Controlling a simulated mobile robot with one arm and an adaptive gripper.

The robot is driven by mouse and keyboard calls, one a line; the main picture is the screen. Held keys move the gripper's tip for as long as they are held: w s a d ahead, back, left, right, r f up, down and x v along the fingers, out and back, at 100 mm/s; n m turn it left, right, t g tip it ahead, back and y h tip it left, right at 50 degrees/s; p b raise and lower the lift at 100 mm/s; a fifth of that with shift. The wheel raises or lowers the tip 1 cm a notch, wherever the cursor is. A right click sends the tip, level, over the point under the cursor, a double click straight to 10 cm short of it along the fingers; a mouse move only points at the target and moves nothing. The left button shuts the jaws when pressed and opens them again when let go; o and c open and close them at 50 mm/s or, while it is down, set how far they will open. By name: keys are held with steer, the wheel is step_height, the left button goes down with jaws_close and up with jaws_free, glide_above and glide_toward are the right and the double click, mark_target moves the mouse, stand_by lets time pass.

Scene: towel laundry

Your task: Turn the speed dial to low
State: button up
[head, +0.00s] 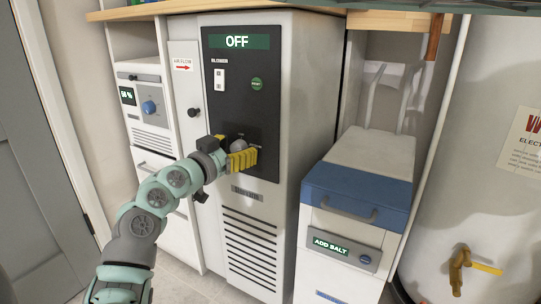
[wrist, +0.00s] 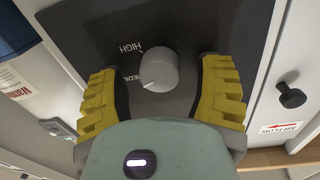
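The speed dial is a round grey knob (wrist: 158,72) on the dark control panel (head: 212,130). In the wrist view it stands between the two yellow fingers of my gripper (wrist: 164,95), with a gap on each side. My gripper is open and holds nothing. A small white mark on the knob points to the lower left there. The word HIGH and part of another label show beside it; other labels are hidden. In the head view the dial (head: 238,142) is partly covered by my gripper (head: 242,160), which is at the panel's lower part.
Above the dial are an OFF display (head: 237,42), a white rocker switch (head: 219,80) and a green button (head: 257,84). A black knob (head: 193,112) sits left of the panel. A blue-lidded unit (head: 355,192) reading ADD SALT stands right.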

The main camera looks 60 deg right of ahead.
steer(key=shift+a, duration=0.1)
jaws_close()
steer(key=shift+n, duration=0.3)
steer(key=n, duration=0.1)
steer(key=n+p, duration=0.1)
steer(key=n, duration=0.1)
steer(key=shift+w+n, duration=0.2)
steer(key=shift+n, duration=0.1)
steer(key=n+p, duration=0.1)
steer(key=n, duration=0.2)
steer(key=shift+n, duration=0.3)
steer(key=n+p, duration=0.1)
steer(key=n, duration=0.1)
steer(key=n+p, duration=0.1)
steer(key=n, duration=0.2)
steer(key=shift+t+h+p, duration=0.3)
steer(key=shift+f+n+p, duration=0.25)
steer(key=shift+n+p, duration=0.1)
steer(key=shift+n, duration=0.45)
